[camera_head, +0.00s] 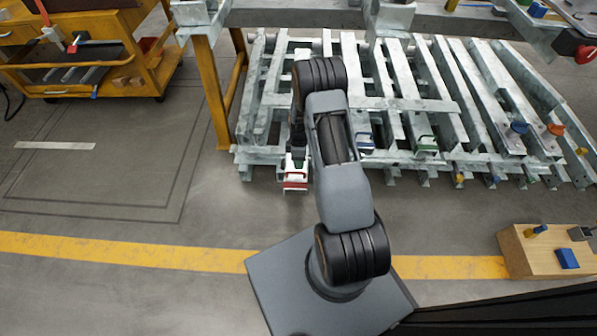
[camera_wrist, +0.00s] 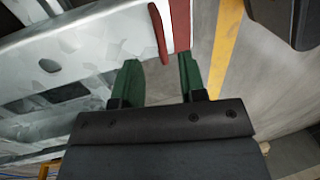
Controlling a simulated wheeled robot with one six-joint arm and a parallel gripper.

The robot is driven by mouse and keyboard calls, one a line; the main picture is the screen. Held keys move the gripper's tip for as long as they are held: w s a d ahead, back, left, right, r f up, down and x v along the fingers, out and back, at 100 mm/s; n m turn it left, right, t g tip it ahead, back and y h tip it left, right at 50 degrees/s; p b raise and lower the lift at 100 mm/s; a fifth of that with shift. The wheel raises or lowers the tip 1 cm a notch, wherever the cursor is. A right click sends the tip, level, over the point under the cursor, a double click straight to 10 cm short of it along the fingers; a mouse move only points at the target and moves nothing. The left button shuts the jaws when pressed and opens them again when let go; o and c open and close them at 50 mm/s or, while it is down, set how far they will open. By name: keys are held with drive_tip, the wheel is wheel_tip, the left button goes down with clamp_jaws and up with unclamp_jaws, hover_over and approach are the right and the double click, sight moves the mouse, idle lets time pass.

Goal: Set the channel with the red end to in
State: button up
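The channel with the red end (camera_head: 295,184) is at the left part of the metal rack, and its red and white end sticks out in front of the rack's front rail. In the wrist view this pale metal channel (camera_wrist: 90,45) crosses the upper left, with a red band (camera_wrist: 181,22) and a red handle strip (camera_wrist: 158,35) at its end. My gripper (camera_wrist: 158,62) has two green fingers, spread apart, with the lower tip of the red strip appearing between them. I cannot tell if they touch it. In the head view my arm partly hides my gripper (camera_head: 297,158) above the channel.
Neighbouring channels have blue (camera_head: 365,143), green (camera_head: 427,144) and orange (camera_head: 556,129) ends, set further back. A yellow post (camera_head: 212,95) stands left of the rack. An orange cart (camera_head: 150,65) is at upper left, a wooden block (camera_head: 530,255) at right.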

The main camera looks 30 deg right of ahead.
drive_tip(key=b, duration=0.1)
hover_over(299, 176)
drive_tip(key=shift+f, duration=2.5)
drive_tip(key=shift+c, duration=0.4)
clamp_jaws()
